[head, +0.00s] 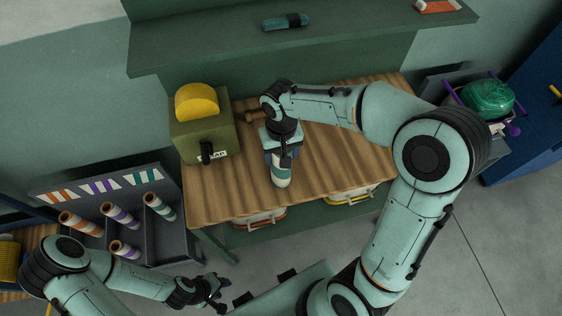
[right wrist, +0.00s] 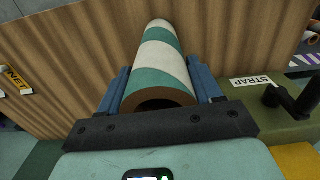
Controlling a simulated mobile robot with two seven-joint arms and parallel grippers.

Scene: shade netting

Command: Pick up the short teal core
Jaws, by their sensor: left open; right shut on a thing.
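A teal-and-white striped core (head: 281,177) is held in my right gripper (head: 280,153) over the wooden bench. In the right wrist view the core (right wrist: 163,62) lies between the two blue fingers (right wrist: 163,92), with its brown hollow end toward the palm. I cannot tell whether its far end touches the bench. Another teal-striped core (head: 159,206) sits in the grey rack at the left; its length relative to the held one is hard to judge. My left gripper (head: 217,292) is open and empty, low in front of the bench.
The bench (head: 335,165) has free room right of the held core. A green strap box (head: 205,140) with a yellow roll stands on its left. The grey rack (head: 180,232) holds orange and purple cores. A shelf (head: 350,37) overhangs behind, carrying a teal roll (head: 285,22).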

